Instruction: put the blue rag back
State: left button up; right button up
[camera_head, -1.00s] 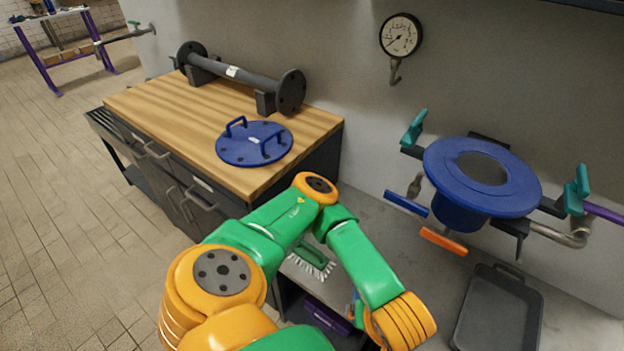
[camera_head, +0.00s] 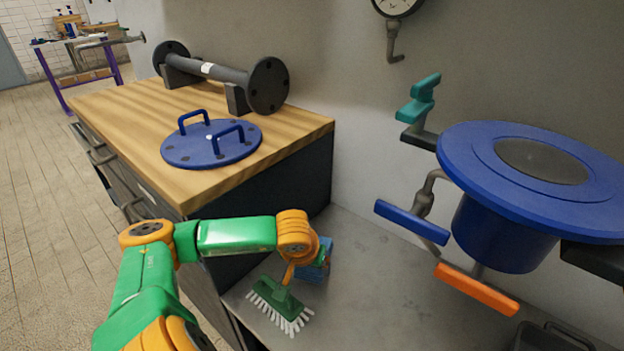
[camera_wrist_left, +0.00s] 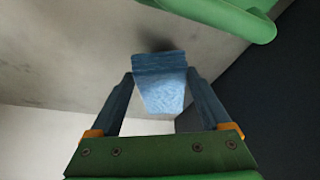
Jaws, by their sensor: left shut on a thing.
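The blue rag (camera_wrist_left: 163,85) is a light blue folded cloth between the fingertips of my left gripper (camera_wrist_left: 160,88) in the wrist view. The gripper is shut on it. A dark shadow lies beside the rag on the grey bench top (camera_head: 390,300), so the rag is close to that surface; I cannot tell whether it touches. In the head view the rag (camera_head: 314,272) shows low at my wrist, beside the wooden-topped cabinet, just behind a green brush. My wrist partly hides the gripper there. My right gripper is not in view.
The green scrubbing brush (camera_head: 279,302) with white bristles lies on the bench beside my wrist; its green handle also shows in the wrist view (camera_wrist_left: 225,14). The cabinet (camera_head: 290,185) stands left of the rag. A blue flanged vessel (camera_head: 510,235) overhangs the bench at right. The bench middle is clear.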

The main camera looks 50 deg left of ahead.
pick_arm(q)
notch_tip(320, 180, down, 3)
jog(key=shift+r, duration=0.1)
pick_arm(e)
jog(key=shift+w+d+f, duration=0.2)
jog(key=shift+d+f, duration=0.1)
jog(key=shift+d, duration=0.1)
pick_arm(q)
jog(key=o, duration=1.3)
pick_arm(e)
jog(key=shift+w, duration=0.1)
pick_arm(q)
jog(key=shift+r, duration=0.1)
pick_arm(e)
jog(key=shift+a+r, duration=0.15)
pick_arm(q)
jog(key=p+v, duration=0.2)
jog(key=v, duration=1)
jog(key=shift+w, duration=0.1)
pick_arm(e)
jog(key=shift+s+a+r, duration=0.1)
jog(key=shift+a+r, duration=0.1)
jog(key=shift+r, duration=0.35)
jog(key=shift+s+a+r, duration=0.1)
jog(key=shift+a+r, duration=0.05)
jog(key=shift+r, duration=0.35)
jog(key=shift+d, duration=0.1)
